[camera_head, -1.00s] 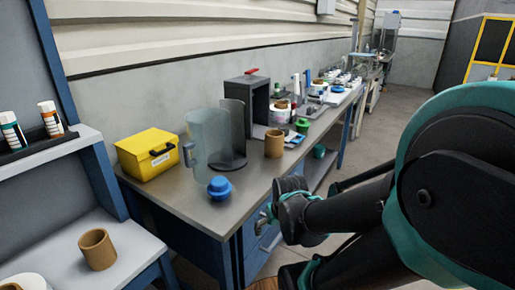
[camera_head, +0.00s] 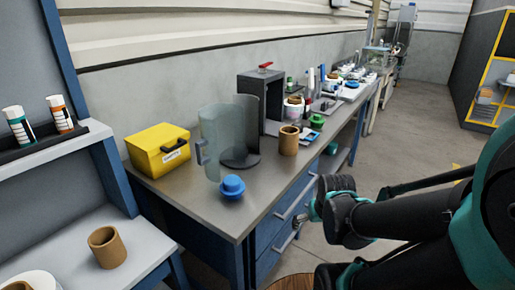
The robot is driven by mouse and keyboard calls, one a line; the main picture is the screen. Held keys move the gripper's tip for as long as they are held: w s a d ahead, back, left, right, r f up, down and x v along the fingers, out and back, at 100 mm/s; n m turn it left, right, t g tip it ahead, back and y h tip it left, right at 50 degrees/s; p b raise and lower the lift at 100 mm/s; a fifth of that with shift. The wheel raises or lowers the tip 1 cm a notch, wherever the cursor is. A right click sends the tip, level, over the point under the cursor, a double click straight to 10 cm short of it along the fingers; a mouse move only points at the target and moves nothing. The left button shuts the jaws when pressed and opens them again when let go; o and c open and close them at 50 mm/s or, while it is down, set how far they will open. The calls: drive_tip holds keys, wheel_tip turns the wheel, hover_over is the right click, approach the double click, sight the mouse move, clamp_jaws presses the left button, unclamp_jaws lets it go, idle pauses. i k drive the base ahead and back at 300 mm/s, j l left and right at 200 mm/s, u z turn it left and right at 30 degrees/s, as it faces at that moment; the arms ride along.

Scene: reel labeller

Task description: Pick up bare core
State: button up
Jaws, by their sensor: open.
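Two bare brown cores are in view. One bare core (camera_head: 289,141) stands upright on the grey workbench, right of the clear jug and the curved grey stand. Another bare core (camera_head: 107,248) stands on the pale table at the lower left. My gripper (camera_head: 306,217) is beside the workbench's front edge, in front of the drawers and apart from both cores. It is open and seems empty; its fingers are small and partly hidden by my arm.
The workbench (camera_head: 190,190) holds a yellow box (camera_head: 158,150), a clear jug (camera_head: 210,148), a blue knobbed item (camera_head: 232,187), a dark frame (camera_head: 262,95) and several small items farther back. A yellow-framed cabinet (camera_head: 490,80) stands far right. The floor between is clear.

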sight(289, 135)
drive_tip(key=i+l, duration=0.15)
drive_tip(key=l, duration=0.15)
drive_tip(key=i+l+u, duration=0.15)
drive_tip(key=l, duration=0.15)
drive_tip(key=i+l, duration=0.15)
drive_tip(key=l, duration=0.15)
drive_tip(key=i+l+u, duration=0.1)
drive_tip(key=l, duration=0.2)
drive_tip(key=i+l, duration=0.2)
drive_tip(key=i+u, duration=0.05)
drive_tip(key=i, duration=0.05)
